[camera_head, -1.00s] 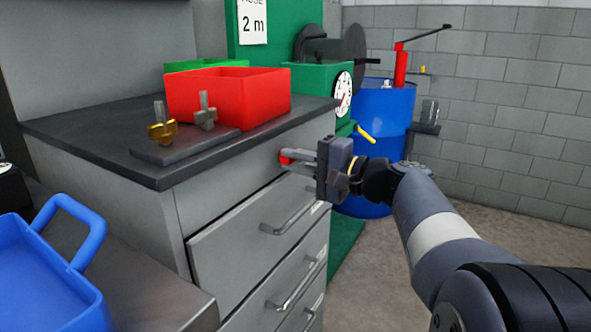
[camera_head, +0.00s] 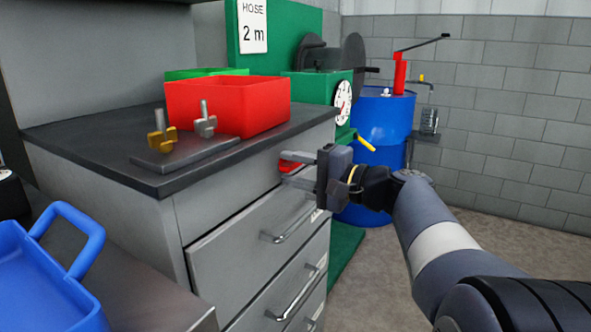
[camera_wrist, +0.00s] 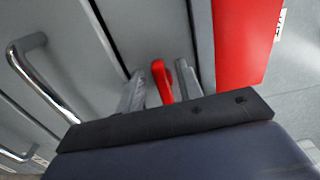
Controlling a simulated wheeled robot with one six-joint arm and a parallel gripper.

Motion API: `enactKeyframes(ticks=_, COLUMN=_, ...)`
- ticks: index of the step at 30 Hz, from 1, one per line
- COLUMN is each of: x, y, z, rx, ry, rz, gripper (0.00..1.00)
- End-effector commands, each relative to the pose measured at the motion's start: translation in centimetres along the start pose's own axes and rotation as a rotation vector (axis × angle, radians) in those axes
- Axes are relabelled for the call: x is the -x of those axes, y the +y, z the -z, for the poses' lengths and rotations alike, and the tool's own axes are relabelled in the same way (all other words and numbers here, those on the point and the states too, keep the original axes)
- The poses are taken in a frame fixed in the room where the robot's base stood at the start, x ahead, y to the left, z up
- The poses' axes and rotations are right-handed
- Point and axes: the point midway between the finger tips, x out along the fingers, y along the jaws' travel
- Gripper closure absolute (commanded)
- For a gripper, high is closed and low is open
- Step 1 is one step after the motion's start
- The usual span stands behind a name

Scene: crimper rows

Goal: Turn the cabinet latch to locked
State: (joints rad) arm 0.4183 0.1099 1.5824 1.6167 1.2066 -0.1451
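The cabinet latch shows as a small red handle (camera_head: 288,167) on the upper front of the grey cabinet, near its right corner. My gripper (camera_head: 298,169) is at the latch, one finger above it and one below. In the wrist view the red handle (camera_wrist: 162,82) stands between my two grey fingers (camera_wrist: 160,90). A narrow gap shows on its left side; the right finger is very close, and I cannot tell if it touches. The fingers are apart. The latch's base and pivot are mostly hidden.
Drawers with bar handles (camera_head: 288,224) lie below the latch. A red bin (camera_head: 228,105) and a plate with two valve-like pieces (camera_head: 185,152) stand on the dark counter. A blue drum (camera_head: 382,120) is behind my gripper. The floor on the right is clear.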

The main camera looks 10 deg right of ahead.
Motion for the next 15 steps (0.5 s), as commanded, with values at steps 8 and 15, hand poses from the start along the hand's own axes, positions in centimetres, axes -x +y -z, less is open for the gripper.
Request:
enactKeyframes(ticks=8, x=2.0, y=-0.2, z=0.1, rx=-0.001, ry=0.005, rz=0.000, gripper=0.65)
enactKeyframes(ticks=15, x=6.3, y=-0.2, z=0.1, rx=-0.001, ry=0.006, rz=-0.001, gripper=0.65)
